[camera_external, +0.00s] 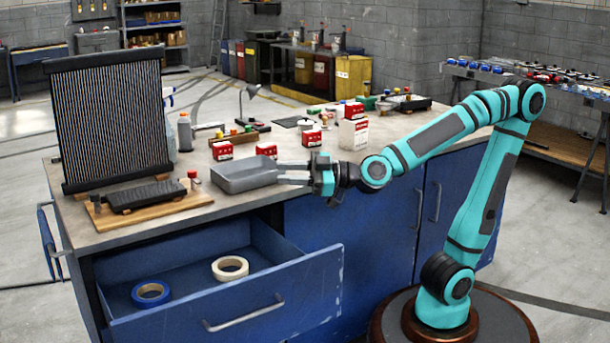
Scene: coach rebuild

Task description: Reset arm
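My teal arm reaches left from its round base to the workbench. My gripper (281,173) points left at the right end of a grey metal tray (232,186). Its two fingers are apart, with a gap between them, and I see nothing held. The fingertips are close to the tray's right end; I cannot tell whether they touch it. The tray sits near the front edge of the bench top and looks empty.
Below, an open blue drawer (265,313) holds a blue tape roll (151,293) and a white tape roll (230,268). A radiator (110,120) stands at left behind a black block (146,196) on a board. Red-and-white boxes (222,150) and a bottle (185,132) stand behind the tray.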

